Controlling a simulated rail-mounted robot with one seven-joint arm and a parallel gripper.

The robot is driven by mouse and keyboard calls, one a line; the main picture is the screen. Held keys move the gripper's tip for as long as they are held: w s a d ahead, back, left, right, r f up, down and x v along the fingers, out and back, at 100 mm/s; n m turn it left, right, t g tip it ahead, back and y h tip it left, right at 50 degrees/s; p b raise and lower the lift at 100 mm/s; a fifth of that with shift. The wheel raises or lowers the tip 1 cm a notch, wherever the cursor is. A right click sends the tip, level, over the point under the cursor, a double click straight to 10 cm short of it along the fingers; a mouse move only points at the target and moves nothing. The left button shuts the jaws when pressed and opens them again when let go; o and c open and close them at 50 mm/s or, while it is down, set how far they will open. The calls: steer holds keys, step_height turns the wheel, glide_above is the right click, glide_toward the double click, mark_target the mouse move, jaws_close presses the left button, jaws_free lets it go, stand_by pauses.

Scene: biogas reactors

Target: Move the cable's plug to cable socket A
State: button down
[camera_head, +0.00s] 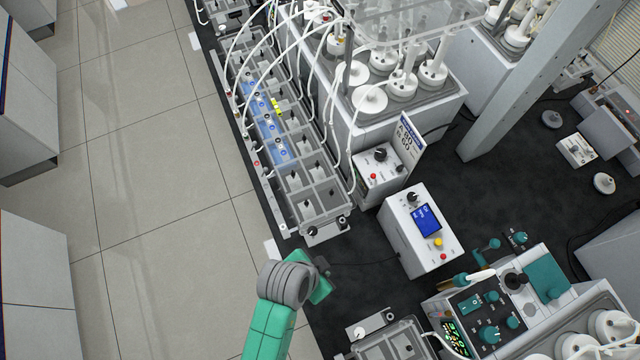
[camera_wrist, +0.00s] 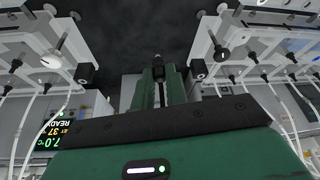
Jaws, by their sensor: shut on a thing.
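My gripper (camera_head: 322,272) is at the lower middle of the head view, beside the dark bench's left edge. In the wrist view its green fingers (camera_wrist: 160,82) are shut on a small dark piece (camera_wrist: 157,62), which looks like the cable's plug. The fingers hide most of it. I cannot make out which socket is cable socket A.
A long row of clear-lidded units (camera_head: 310,190) with white tubes stands ahead of my gripper. A sign (camera_head: 408,140) stands by a small dial box (camera_head: 380,170). A teal-knobbed panel (camera_head: 490,310) is at lower right. The bench between is mostly bare; floor (camera_head: 150,200) lies left.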

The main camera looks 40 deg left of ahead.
steer(key=shift+r+p, duration=1.25)
steer(key=shift+p, duration=0.15)
steer(key=shift+r+p, duration=0.85)
steer(key=shift+p, duration=0.2)
steer(key=shift+f, duration=0.1)
steer(key=w+d+p, duration=0.2)
steer(key=d, duration=1.8)
steer(key=shift+w, duration=0.3)
steer(key=shift+f, duration=0.1)
